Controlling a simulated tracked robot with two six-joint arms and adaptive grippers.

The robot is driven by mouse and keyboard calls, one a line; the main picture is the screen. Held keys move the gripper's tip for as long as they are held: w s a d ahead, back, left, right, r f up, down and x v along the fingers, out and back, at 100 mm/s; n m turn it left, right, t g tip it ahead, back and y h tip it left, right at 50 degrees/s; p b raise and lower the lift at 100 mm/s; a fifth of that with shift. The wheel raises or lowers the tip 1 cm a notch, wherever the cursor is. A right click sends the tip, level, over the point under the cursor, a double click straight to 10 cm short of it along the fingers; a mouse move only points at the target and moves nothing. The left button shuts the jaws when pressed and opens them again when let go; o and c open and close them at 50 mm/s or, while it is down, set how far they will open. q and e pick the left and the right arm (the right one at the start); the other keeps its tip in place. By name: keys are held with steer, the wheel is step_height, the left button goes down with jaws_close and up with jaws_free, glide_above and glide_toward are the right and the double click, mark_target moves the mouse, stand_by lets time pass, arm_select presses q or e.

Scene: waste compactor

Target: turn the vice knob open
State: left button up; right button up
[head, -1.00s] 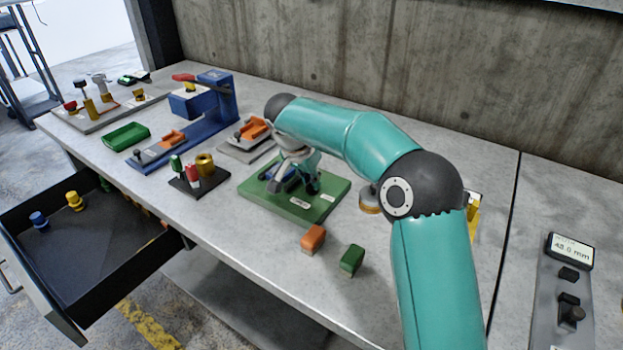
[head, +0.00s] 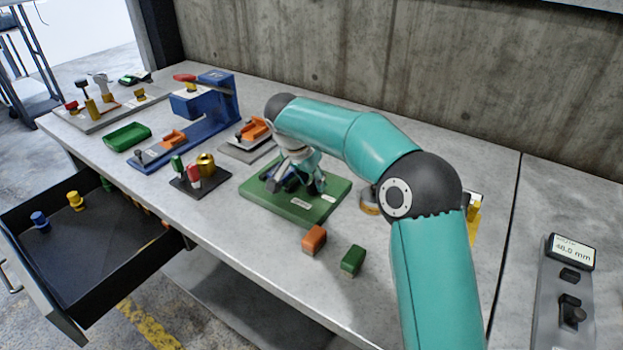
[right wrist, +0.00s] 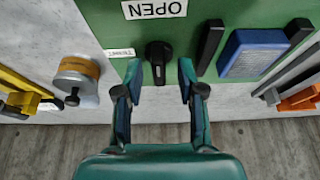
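A green board (head: 258,203) with white labels lies on the bench in the head view, largely under my right gripper (head: 297,187). In the right wrist view the green board (right wrist: 215,12) carries an OPEN label (right wrist: 154,8), a black knob (right wrist: 158,54) with a light pointer line, and a blue vice block (right wrist: 252,52) between black bars. My right gripper (right wrist: 158,80) is open, pointing down, its fingertips on either side of the knob with gaps visible. Whether it touches the knob lower down cannot be told. My left gripper is out of view.
An orange block (head: 314,239) and a green block (head: 352,260) lie in front of the board. A round metal weight (right wrist: 77,77) is beside it. A blue press stand (head: 212,118) is further left, and an open drawer (head: 90,250) juts out front-left.

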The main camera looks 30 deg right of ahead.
steer(key=v, duration=1.1)
steer(key=shift+a+r, duration=0.2)
steer(key=shift+r, duration=0.2)
